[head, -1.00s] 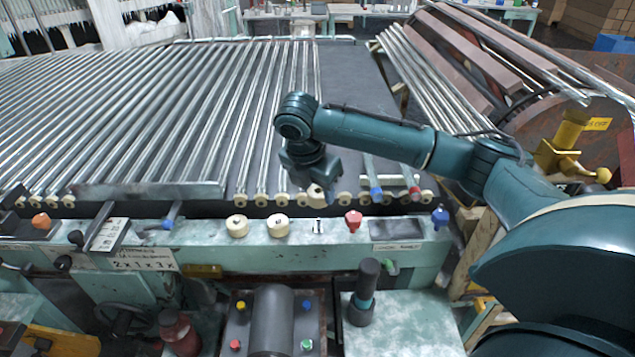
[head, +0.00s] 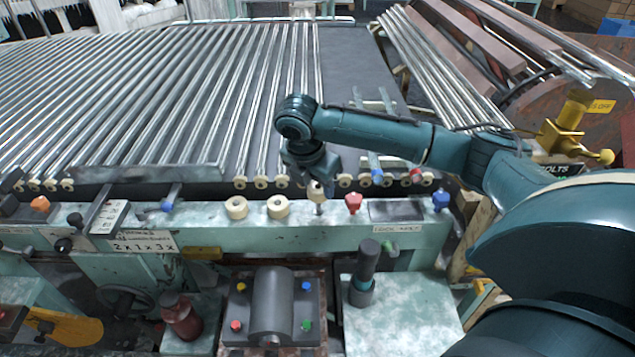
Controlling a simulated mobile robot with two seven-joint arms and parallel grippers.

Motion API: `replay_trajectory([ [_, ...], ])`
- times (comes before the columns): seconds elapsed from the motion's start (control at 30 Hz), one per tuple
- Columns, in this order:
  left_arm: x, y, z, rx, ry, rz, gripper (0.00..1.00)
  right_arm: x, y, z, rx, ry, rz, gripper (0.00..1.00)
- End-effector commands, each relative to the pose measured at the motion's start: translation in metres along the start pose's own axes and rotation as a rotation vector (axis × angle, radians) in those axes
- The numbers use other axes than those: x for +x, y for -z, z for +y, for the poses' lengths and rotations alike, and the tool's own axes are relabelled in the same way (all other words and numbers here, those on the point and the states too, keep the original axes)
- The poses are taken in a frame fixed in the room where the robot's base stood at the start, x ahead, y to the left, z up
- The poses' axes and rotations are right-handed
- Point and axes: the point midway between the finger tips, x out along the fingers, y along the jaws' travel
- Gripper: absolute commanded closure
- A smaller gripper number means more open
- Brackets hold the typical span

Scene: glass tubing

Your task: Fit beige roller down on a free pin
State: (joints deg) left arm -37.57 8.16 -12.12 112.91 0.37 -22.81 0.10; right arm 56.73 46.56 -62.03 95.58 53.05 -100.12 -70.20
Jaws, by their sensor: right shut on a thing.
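My right gripper (head: 314,178) is shut on a small beige roller (head: 316,188), which shows below the fingers. The roller is over a short metal pin (head: 319,209) on the pale green ledge. Its lower edge is close to the pin's top; whether they touch I cannot tell. Two other beige rollers, one (head: 236,207) and another (head: 278,206), sit on the ledge to the left of the pin. My left gripper is not in view.
A red knob (head: 353,203) stands on the ledge just right of the pin, with a blue knob (head: 441,201) farther right. Metal tubes (head: 150,100) with small beige end rollers fill the bed behind. A dark upright handle (head: 367,262) stands in front.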

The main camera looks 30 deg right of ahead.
Motion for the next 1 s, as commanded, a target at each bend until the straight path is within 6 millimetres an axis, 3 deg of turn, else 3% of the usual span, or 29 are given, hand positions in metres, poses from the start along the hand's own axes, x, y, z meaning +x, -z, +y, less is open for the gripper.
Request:
replay_trajectory([
  [1.0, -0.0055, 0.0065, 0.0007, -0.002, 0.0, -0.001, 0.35, -0.0002, 0.0, 0.0001, 0.0, 0.0, 0.0, 0.82],
])
